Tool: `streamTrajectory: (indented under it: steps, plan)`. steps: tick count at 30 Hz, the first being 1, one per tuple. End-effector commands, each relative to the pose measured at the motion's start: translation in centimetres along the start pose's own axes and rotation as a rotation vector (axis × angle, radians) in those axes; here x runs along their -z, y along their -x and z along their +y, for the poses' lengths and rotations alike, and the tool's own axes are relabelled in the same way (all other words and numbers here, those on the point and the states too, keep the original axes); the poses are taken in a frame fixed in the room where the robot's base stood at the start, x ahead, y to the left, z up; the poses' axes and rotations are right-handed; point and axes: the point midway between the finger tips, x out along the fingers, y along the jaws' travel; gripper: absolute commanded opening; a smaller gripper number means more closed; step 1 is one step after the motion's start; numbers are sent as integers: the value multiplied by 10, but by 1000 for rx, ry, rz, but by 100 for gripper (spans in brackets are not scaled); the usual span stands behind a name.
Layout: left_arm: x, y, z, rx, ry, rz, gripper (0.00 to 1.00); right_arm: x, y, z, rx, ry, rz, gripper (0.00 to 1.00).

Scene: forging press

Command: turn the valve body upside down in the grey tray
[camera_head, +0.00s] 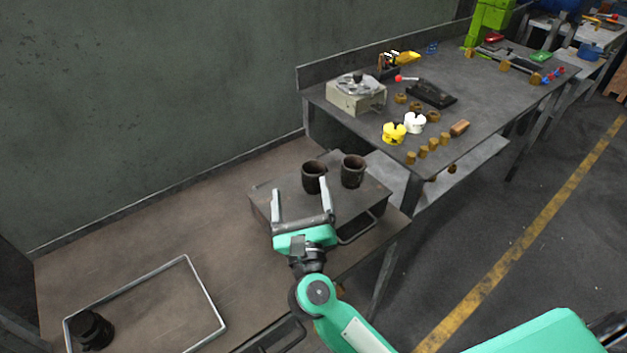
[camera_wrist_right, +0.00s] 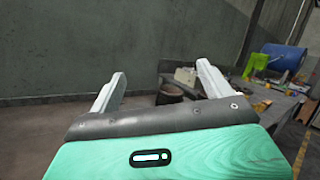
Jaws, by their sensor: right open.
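The valve body appears to be the black, stepped round part (camera_head: 91,329) in the lower left of the head view. It stands at the left end of the grey tray (camera_head: 207,294), which shows as a thin light rim on the brown bench. Its lower side is hard to make out. My right gripper (camera_head: 299,189) is open and empty, with its two fingers pointing away from me. It is well to the right of the tray, in front of two dark cups. The open fingers also show in the right wrist view (camera_wrist_right: 162,82). My left gripper is not in view.
Two dark cups (camera_head: 314,178) (camera_head: 353,171) stand on a dark raised stand (camera_head: 374,189), close beyond my right gripper. A grey worktable (camera_head: 480,90) with several small parts stands at the back right. The brown bench (camera_head: 130,240) is clear between tray and wall.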

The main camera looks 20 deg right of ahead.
Motion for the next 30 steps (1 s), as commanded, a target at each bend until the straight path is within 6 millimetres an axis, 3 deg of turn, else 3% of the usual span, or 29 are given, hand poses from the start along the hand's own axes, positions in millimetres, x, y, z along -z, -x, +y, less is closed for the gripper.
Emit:
streamTrajectory:
  steps: [6, 12, 24, 30]
  plan:
    - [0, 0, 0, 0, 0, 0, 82, 41, -2, 5, 114, -259, 248, 82]
    - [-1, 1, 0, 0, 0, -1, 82, 56, -4, 8, 153, -326, 331, 82]
    - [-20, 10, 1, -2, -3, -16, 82, 80, -69, 0, 153, -323, 331, 82]
    - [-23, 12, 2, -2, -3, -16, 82, 86, -81, -1, 153, -325, 333, 82]
